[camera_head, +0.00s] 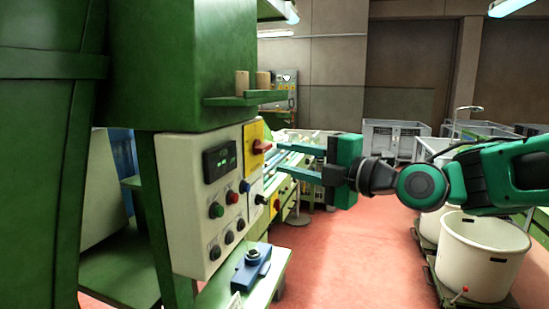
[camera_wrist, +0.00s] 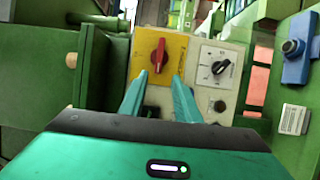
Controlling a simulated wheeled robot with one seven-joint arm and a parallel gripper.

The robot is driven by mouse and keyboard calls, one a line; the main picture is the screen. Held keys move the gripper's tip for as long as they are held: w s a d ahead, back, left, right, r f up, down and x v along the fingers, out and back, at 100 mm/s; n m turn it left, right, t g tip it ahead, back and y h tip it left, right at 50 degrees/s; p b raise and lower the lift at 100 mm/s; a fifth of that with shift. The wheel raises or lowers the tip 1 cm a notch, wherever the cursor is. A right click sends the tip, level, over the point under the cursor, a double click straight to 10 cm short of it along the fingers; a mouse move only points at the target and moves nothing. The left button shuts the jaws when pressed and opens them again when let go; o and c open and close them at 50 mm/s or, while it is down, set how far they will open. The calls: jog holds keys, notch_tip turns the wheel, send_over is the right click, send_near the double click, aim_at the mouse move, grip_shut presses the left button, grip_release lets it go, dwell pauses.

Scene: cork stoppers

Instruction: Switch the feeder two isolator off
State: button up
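A red rotary handle (camera_head: 262,146) sits on a yellow plate (camera_head: 252,158) at the upper right of the cream control panel (camera_head: 195,190). In the wrist view the red handle (camera_wrist: 159,57) points up and down the picture, on the yellow plate (camera_wrist: 175,85). I cannot read which feeder it belongs to. My gripper (camera_head: 279,158) is open in front of the plate, its two teal fingers apart. In the wrist view my gripper (camera_wrist: 159,80) has its fingertips either side of the handle's line, with nothing between them. I cannot tell any contact.
A black selector (camera_wrist: 221,67) on a white plate sits beside the yellow plate. The panel has a display (camera_head: 219,160) and several push buttons. A green shelf (camera_head: 235,100) with corks juts out above. A blue box (camera_head: 251,267) stands below. White bins (camera_head: 480,255) stand right.

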jog(key=shift+v, duration=2.15)
jog(key=s+d+f+m+g+h, duration=0.2)
jog(key=d+f+m+h, duration=0.3)
jog(key=d+f+m, duration=0.4)
jog(key=s+d+f+m+g+h, duration=0.2)
jog(key=d+f+m+h, duration=0.4)
jog(key=d+f, duration=0.45)
jog(key=s+d+f+m+g, duration=0.2)
jog(key=s+d+f+m, duration=0.1)
jog(key=s+m, duration=0.3)
jog(key=s+d+f+m+g+h, duration=0.1)
jog(key=s+d+f+m+g, duration=0.2)
jog(key=s+d+m, duration=0.3)
jog(key=s+d+f+m+g+h, duration=0.1)
jog(key=s+d+f+m+g, duration=0.2)
jog(key=s+m, duration=0.4)
jog(key=s+d, duration=0.1)
jog(key=s, duration=0.2)
jog(key=shift+d, duration=0.2)
